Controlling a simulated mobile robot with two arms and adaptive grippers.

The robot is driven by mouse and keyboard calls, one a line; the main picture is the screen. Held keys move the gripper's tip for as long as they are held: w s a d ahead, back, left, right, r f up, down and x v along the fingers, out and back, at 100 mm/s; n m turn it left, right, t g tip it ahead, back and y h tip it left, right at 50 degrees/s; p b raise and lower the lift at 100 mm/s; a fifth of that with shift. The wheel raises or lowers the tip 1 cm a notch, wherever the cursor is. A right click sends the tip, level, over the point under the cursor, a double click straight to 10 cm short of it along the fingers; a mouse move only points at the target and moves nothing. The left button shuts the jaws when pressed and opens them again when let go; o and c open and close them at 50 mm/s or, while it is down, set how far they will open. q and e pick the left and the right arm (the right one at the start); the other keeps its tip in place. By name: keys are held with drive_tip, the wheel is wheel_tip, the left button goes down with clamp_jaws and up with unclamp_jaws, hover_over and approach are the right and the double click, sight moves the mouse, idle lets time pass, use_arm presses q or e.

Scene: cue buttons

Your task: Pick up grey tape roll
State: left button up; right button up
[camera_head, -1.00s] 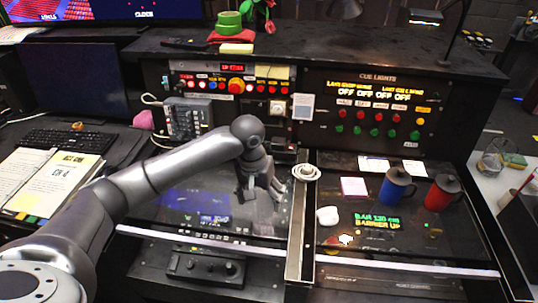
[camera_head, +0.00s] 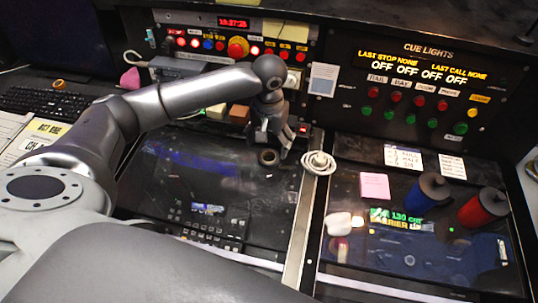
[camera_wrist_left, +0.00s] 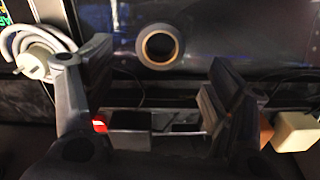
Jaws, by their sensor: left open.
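The grey tape roll (camera_head: 268,157) is a small dark ring with a tan core, lying flat on the dark desk panel. It also shows in the left wrist view, top centre, as a dark ring (camera_wrist_left: 159,47). My left gripper (camera_head: 272,145) is above and just behind the roll in the head view, pointing down. In the left wrist view its two fingers (camera_wrist_left: 156,75) are spread apart with nothing between them, and the roll lies beyond the gap between the tips. My right gripper does not show.
A coiled white cable with a plug (camera_head: 318,162) lies right of the roll, near a metal divider strip (camera_head: 302,222). Small tan and brown blocks (camera_head: 239,115) stand behind. A button console (camera_head: 237,47) rises at the back. Blue (camera_head: 428,190) and red (camera_head: 483,207) mugs stand right.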

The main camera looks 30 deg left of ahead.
sight(269, 159)
use_arm(q)
drive_tip(key=shift+w+f, duration=0.1)
drive_tip(key=shift+f, duration=0.6)
wheel_tip(269, 159, down, 4)
drive_tip(key=shift+r+p, duration=0.15)
drive_tip(key=shift+p, duration=0.65)
drive_tip(key=shift+f, duration=0.45)
drive_tip(key=c, duration=1)
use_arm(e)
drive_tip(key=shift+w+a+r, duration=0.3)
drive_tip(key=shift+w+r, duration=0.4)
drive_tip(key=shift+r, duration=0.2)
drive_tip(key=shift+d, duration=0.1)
